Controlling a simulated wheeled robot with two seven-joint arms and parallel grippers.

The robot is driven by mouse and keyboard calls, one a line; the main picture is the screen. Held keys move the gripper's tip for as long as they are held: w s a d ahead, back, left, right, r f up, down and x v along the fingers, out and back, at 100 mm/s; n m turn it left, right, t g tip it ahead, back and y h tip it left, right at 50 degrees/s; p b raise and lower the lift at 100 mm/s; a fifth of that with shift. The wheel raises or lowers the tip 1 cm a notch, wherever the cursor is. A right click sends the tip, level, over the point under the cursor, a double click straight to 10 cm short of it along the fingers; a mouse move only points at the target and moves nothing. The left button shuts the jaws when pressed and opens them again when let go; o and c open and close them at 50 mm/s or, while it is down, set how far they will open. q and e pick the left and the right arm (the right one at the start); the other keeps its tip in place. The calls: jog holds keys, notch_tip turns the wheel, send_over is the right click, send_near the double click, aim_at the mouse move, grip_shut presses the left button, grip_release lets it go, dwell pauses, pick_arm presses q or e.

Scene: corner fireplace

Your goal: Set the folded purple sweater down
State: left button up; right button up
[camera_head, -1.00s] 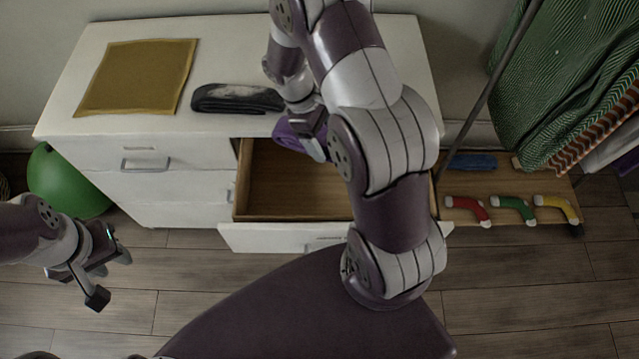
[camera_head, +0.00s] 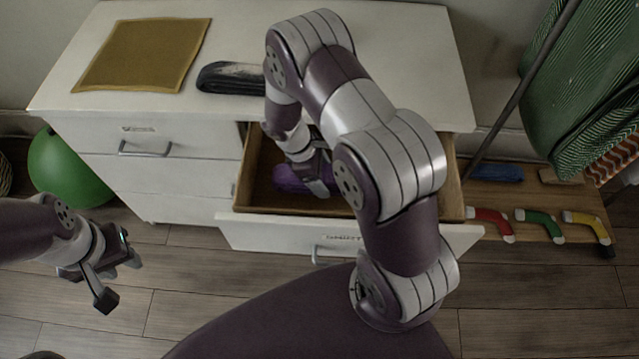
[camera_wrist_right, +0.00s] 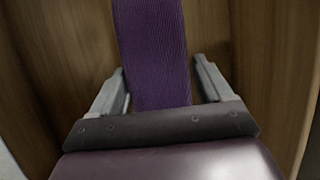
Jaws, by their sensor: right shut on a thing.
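The folded purple sweater (camera_head: 290,180) is inside the open drawer (camera_head: 290,202), partly hidden by my right gripper in the head view. My right gripper (camera_head: 318,187) reaches down into the drawer and is shut on the sweater. In the right wrist view the ribbed purple sweater (camera_wrist_right: 152,40) runs between the two fingers, with the wooden drawer interior behind it. Whether the sweater touches the drawer floor I cannot tell. My left gripper (camera_head: 120,280) is open and empty over the floor at the left.
The white dresser (camera_head: 165,105) carries a mustard cloth (camera_head: 145,55) and a dark folded item (camera_head: 230,78). A green ball (camera_head: 65,172) lies at its left. Red, green and yellow socks (camera_head: 540,225) lie on a low board at the right, below hanging green cloth (camera_head: 590,100).

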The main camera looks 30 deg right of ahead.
jog(key=shift+w+a+f, duration=0.2)
jog(key=shift+a+f, duration=0.15)
jog(key=shift+a, duration=0.1)
jog(key=shift+a+f, duration=0.1)
jog(key=shift+f, duration=0.2)
notch_tip(320, 180, down, 3)
jog(key=shift+f+b, duration=0.1)
jog(key=shift+b, duration=0.3)
jog(key=shift+f, duration=0.1)
jog(key=shift+f, duration=0.1)
